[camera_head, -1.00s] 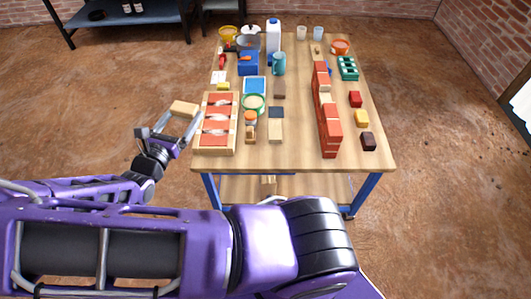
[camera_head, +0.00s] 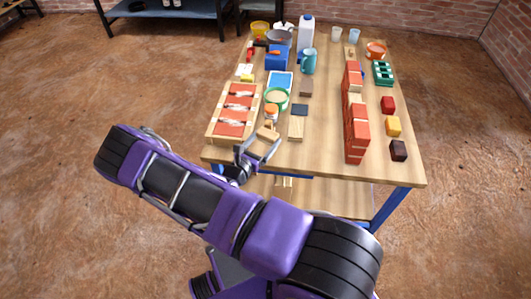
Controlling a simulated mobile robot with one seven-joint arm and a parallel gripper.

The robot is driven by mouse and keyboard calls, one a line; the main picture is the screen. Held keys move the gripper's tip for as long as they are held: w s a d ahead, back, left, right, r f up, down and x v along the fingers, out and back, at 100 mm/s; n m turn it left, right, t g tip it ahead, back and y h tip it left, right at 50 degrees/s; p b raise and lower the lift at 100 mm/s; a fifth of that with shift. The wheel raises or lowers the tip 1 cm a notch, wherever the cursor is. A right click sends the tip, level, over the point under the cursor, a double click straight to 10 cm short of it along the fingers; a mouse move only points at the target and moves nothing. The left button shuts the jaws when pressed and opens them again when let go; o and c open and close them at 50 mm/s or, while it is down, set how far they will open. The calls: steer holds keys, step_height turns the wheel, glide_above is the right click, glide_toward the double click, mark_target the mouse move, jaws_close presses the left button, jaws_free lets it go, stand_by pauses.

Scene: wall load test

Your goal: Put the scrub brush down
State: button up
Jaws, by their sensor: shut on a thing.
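The scrub brush (camera_head: 267,133) shows as a tan wooden block between the fingers of my gripper (camera_head: 263,142). My gripper is shut on it near the front edge of the table (camera_head: 318,168), just in front of a jar with an orange lid (camera_head: 271,112). The brush's bristles cannot be made out. I cannot tell whether the brush touches the tabletop or hangs just above it.
A wooden frame with red panels (camera_head: 214,128) lies to the left. A tan block with a dark one (camera_head: 299,110) lies to the right. A red brick wall (camera_head: 356,135) stands farther right, with bare tabletop between. A green round container (camera_head: 276,99) is behind.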

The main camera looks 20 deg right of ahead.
mark_target(264, 151)
steer(key=shift+f+b, duration=0.55)
steer(key=shift+f, duration=2.05)
steer(key=shift+f, duration=0.2)
steer(key=o, duration=0.9)
steer(key=shift+r, duration=0.15)
steer(key=shift+s+a+r, duration=0.1)
steer(key=shift+a, duration=0.1)
steer(key=p+v, duration=0.1)
steer(key=v, duration=1)
steer(key=shift+s+a, duration=0.2)
steer(key=shift+s, duration=0.05)
